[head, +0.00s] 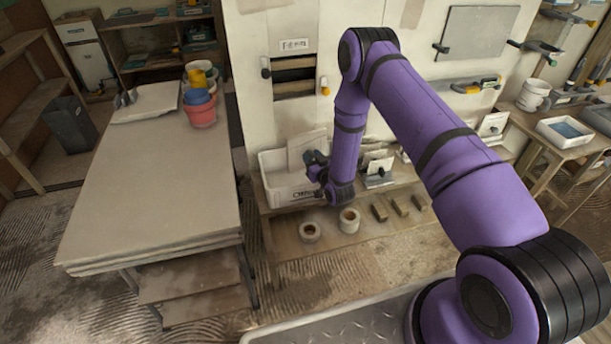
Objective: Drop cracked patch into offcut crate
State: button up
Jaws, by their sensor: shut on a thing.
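My gripper (315,167) hangs at the end of my purple arm, over the right part of a white crate (272,191) with partly hidden dark lettering on its front. It is shut on a flat, pale, squarish piece, which I take to be the cracked patch (301,149). The patch is tilted up at the crate, and its lower part is hidden by the gripper and crate. I cannot tell whether it touches the crate. No crack can be made out at this size.
The crate stands on a low wooden bench (300,254) against the wall. Two pale rolls (310,232) and several small brown blocks (379,212) lie in front. More pale pieces (376,164) stand to the right. A large table (150,185) with stacked pots (201,112) is at left.

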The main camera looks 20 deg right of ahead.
jog(key=o, duration=0.9)
jog(key=shift+o, duration=0.2)
jog(key=s+d, duration=0.2)
jog(key=s, duration=0.8)
jog(key=shift+s, duration=0.3)
